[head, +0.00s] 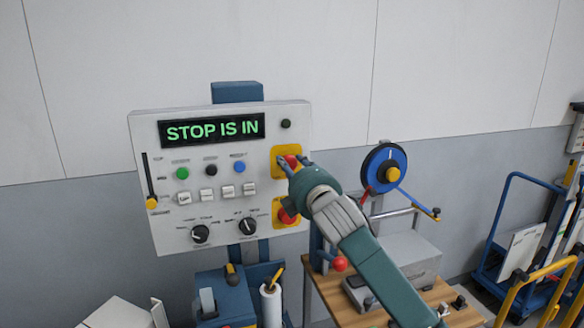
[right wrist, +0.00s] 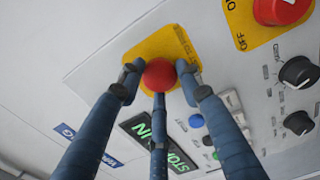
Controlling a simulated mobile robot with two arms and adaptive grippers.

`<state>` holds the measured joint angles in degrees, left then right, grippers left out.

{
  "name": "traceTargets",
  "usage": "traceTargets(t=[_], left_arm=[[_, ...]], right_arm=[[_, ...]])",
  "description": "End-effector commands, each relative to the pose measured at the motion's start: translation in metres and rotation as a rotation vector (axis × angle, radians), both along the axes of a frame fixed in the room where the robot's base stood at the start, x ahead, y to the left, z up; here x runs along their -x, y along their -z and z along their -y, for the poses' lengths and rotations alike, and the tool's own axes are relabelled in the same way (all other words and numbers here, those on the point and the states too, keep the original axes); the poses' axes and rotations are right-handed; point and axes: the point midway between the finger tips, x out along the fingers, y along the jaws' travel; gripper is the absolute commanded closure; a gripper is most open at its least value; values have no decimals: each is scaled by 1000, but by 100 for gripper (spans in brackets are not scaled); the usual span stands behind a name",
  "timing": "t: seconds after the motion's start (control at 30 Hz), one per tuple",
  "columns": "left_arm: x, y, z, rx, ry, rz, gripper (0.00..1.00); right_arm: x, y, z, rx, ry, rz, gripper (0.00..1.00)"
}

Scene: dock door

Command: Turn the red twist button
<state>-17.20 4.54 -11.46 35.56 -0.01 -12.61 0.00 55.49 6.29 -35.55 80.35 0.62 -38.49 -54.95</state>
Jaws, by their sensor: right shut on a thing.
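The red twist button (head: 291,160) sits on a yellow plate at the upper right of the white panel. It shows closely in the right wrist view as a round red knob (right wrist: 159,74). My right gripper (head: 295,165) is at this button, with its fingers shut around the knob on several sides; the fingers hide part of the button and plate in the head view. The panel's display (head: 212,130) reads "STOP IS IN" in green letters. My left gripper is not in view.
A second red control (head: 287,214) on a yellow ON/OFF plate sits just below. The white panel (head: 170,225) also bears a slider, coloured buttons, white switches and black knobs (head: 248,225). A wooden bench (head: 322,290) with a blue reel (head: 376,160) stands right of the panel.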

Motion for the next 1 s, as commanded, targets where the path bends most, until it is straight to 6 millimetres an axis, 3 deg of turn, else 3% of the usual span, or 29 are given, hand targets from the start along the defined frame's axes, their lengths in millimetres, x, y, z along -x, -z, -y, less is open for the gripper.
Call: traceTargets(t=[0.37, 1.0], left_arm=[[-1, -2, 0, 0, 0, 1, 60], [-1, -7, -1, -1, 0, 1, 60]], right_arm=[[0, 0, 0, -87, 1, -29, 91], [0, 0, 0, -506, 1, -166, 91]])
